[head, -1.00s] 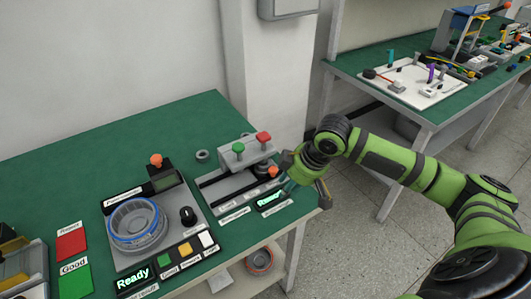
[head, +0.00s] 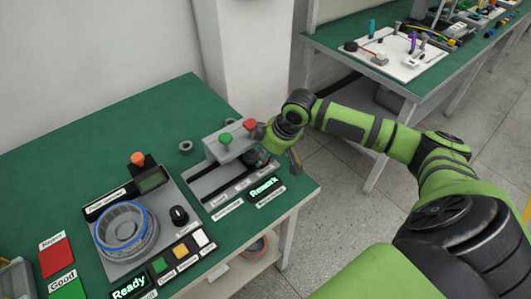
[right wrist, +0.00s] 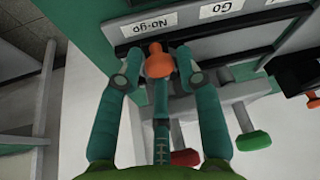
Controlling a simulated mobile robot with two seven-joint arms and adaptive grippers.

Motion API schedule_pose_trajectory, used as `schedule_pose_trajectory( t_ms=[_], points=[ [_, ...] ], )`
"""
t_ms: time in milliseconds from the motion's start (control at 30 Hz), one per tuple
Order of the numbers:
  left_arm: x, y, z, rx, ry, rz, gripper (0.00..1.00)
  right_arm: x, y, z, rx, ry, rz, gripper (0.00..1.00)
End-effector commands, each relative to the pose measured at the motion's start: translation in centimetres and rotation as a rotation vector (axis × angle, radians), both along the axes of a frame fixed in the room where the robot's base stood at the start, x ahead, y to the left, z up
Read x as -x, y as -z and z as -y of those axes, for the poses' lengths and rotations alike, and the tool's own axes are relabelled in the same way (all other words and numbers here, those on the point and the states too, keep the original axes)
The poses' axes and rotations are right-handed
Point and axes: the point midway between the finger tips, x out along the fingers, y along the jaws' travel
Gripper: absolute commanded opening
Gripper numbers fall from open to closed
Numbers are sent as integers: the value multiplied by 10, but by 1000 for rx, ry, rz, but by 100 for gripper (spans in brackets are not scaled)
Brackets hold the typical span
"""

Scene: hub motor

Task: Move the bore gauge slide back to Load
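The bore gauge (head: 222,178) sits at the right end of the green bench, a grey base with dark slots. Its display (head: 264,187) reads "Rework". In the right wrist view its orange slide knob (right wrist: 158,60) stands beside the "No-go" label (right wrist: 152,27); the "Go" label (right wrist: 213,10) is to the right. My right gripper (head: 264,156) is at the gauge's right end. In the wrist view its teal fingers (right wrist: 158,65) surround the orange knob; whether they press on it is unclear. My left gripper is out of view.
Green and red knobs (head: 225,139) rise on a grey block behind the slots. Left of the gauge is a fixture holding a blue-rimmed hub (head: 126,230), with a "Ready" display. A small ring (head: 186,147) lies behind. A second bench (head: 430,80) stands at the right.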

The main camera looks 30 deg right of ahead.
Motion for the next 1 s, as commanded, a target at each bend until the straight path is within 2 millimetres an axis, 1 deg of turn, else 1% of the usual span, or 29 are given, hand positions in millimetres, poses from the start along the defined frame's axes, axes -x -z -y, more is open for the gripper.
schedule_pose_trajectory(
  t_ms=[67,167,200,233,267,500,567,667,867,1000],
  points=[
    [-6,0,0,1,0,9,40,0,0,0,0,0,0,36],
    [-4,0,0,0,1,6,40,0,0,0,0,0,0,36],
    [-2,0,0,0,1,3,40,0,0,0,0,0,0,20],
    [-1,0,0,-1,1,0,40,0,0,0,0,0,0,8],
    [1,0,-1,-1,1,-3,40,0,0,0,0,0,0,0],
    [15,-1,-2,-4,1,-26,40,0,-1,-2,0,-1,1,0],
    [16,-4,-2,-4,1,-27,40,0,-2,-5,-2,-2,0,0],
    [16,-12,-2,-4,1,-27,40,1,-4,-16,-3,-4,1,0],
    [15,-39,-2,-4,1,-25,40,4,-8,-55,-8,-6,-1,0],
    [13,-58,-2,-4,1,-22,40,7,-8,-87,-8,-6,-1,0]
  ],
)
